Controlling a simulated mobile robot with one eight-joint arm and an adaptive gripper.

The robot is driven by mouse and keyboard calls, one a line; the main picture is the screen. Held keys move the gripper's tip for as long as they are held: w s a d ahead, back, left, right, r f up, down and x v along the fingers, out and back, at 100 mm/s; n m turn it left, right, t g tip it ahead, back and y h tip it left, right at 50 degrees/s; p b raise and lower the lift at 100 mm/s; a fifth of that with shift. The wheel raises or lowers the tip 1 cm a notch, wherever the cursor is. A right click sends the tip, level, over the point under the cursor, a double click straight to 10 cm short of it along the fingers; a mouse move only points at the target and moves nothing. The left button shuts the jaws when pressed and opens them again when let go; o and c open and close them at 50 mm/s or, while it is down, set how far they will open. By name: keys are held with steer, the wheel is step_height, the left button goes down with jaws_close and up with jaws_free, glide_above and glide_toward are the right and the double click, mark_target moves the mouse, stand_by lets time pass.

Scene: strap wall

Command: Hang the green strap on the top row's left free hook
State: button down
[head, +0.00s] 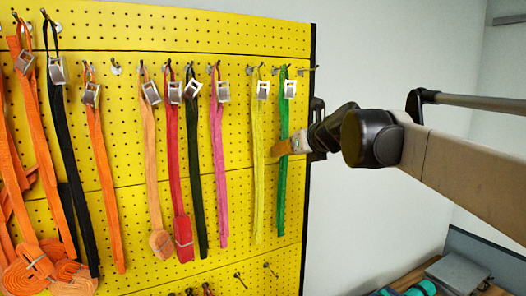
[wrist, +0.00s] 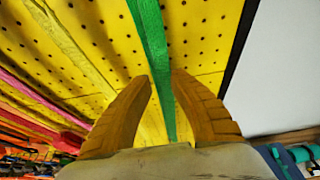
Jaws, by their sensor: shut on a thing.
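The green strap (head: 284,115) hangs down the right side of the yellow pegboard, with a silver buckle (head: 290,89) near its top. Its top loop is at the top hook row; I cannot tell whether it sits on a hook. My gripper (head: 284,148) is shut on the strap's middle, below the buckle. In the wrist view, the green strap (wrist: 150,35) runs between the two tan fingers of my gripper (wrist: 162,76). In the top row, a bare hook (head: 115,67) shows left of the peach strap, and another bare hook (head: 308,69) shows at the right edge.
A yellow strap (head: 258,150) hangs close left of the green one. Pink (head: 218,150), black, red, peach and orange straps hang farther left. Lower hooks (head: 270,268) show below. The board's dark right edge (head: 308,180) is near my gripper. A table with items stands lower right.

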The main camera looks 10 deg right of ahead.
stand_by(0.4)
steer(key=c, duration=1.2)
jaws_free()
steer(key=shift+s, duration=0.1)
steer(key=v, duration=1.1)
steer(key=s+f+n+g+h+b, duration=0.1)
steer(key=s+f+n+b, duration=0.7)
steer(key=f, duration=1.6)
steer(key=s+a+f+n+g+h+b, duration=0.1)
steer(key=s+f+n+g+b, duration=0.2)
steer(key=f, duration=2.1)
steer(key=s+f+n+g+h+b, duration=0.1)
steer(key=s+f+n+h+b, duration=0.1)
steer(key=s+f+n+b, duration=1.1)
step_height(320, 180, down, 11)
steer(key=n+b, duration=0.8)
steer(key=b, duration=0.6)
steer(key=shift+s+a+f+g, duration=0.15)
steer(key=shift+s+a+g, duration=0.15)
steer(key=shift+s+g, duration=0.1)
